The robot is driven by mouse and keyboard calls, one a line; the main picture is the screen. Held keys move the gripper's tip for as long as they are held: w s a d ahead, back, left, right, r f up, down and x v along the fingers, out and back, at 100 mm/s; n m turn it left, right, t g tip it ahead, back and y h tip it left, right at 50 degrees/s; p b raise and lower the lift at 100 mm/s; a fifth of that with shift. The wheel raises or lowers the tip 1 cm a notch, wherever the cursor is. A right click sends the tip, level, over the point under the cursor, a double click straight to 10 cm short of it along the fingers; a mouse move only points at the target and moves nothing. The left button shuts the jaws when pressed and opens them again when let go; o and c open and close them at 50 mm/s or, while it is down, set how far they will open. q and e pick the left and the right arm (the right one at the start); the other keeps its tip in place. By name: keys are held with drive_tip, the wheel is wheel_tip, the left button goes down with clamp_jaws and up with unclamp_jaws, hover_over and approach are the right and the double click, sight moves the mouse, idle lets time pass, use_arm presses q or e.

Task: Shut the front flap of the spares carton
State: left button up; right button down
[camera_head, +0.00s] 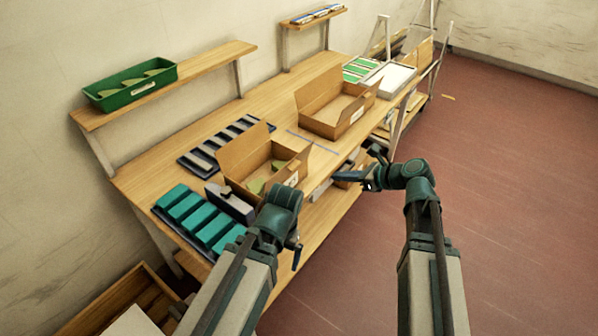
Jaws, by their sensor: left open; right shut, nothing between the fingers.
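Two open brown cartons stand on the wooden bench, and their labels are too small to read, so I cannot tell which is the spares carton. The nearer carton (236,182) has a tall flap raised at its back and another raised at its right end; green pieces lie inside. The farther carton (325,128) has a raised back flap and a flap standing at its right end; it looks empty. My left gripper (296,250) is open and empty, in front of the nearer carton. My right gripper (345,179) is shut and empty, right of the nearer carton by the bench's front edge.
A rack of teal blocks (200,218) and a grey holder (230,203) sit left of the nearer carton. A dark slotted tray (226,142) lies behind it. A white tray (390,77) is at the bench's far end. A green bin (130,86) stands on the wall shelf.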

sight(292, 170)
drive_tip(key=a+r+b+x, duration=0.1)
drive_tip(key=b+x, duration=0.3)
drive_tip(key=x, duration=0.9)
drive_tip(key=shift+w+r, duration=0.35)
drive_tip(key=shift+r, duration=0.35)
